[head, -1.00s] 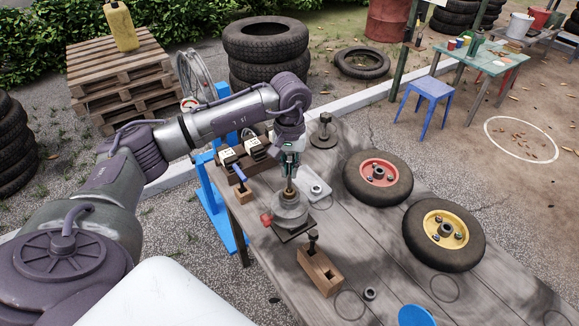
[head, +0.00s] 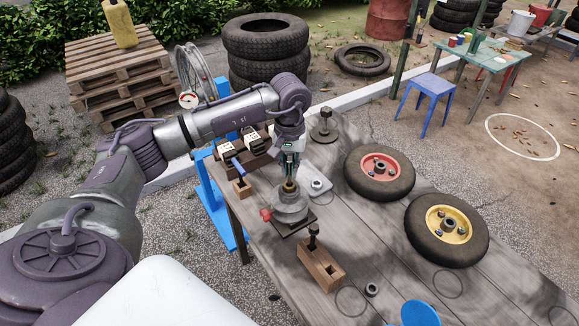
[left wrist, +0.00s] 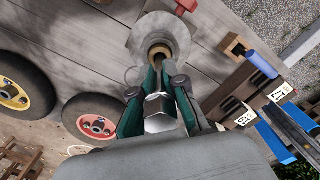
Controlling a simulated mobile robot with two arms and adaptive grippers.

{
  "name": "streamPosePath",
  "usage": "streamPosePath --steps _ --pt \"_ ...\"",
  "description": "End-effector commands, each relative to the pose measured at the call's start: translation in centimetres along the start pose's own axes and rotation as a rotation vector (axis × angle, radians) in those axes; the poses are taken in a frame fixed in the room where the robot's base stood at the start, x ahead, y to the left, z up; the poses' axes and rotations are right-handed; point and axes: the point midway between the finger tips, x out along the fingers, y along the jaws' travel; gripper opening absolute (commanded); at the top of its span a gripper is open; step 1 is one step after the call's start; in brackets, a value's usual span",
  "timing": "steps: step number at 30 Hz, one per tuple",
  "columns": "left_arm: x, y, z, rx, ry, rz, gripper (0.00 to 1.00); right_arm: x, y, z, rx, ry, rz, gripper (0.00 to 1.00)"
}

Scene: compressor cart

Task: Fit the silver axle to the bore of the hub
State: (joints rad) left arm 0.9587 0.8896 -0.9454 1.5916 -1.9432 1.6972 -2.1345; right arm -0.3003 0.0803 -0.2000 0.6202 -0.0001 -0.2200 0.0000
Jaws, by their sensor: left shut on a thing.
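The grey hub (head: 289,209) stands on a dark square plate on the wooden bench, with a brass-coloured collar (head: 290,186) at its top. In the left wrist view the hub (left wrist: 182,37) is a round grey disc, and the brass ring (left wrist: 160,51) lies just past my fingertips. My left gripper (head: 291,170) points down directly over the hub. Its teal fingers (left wrist: 159,72) are shut on the silver axle (left wrist: 158,108), whose bright faceted end shows between them. The axle's lower end is hidden at the collar; I cannot tell how deep it sits. My right gripper is out of view.
A wooden block (head: 320,268) with a dark peg stands in front of the hub. A red-rimmed wheel (head: 380,174) and a yellow-rimmed wheel (head: 447,231) lie to the right. A blue-handled tool (head: 238,168) and labelled blocks are at left.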

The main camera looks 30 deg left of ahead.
Motion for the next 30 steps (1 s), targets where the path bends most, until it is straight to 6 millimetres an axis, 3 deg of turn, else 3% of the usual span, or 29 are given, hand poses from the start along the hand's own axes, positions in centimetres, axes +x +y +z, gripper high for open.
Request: streamPosePath --steps 30 --pt "2.6 0.0 0.0 0.000 0.000 0.000 0.00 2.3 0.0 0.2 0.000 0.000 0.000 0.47"
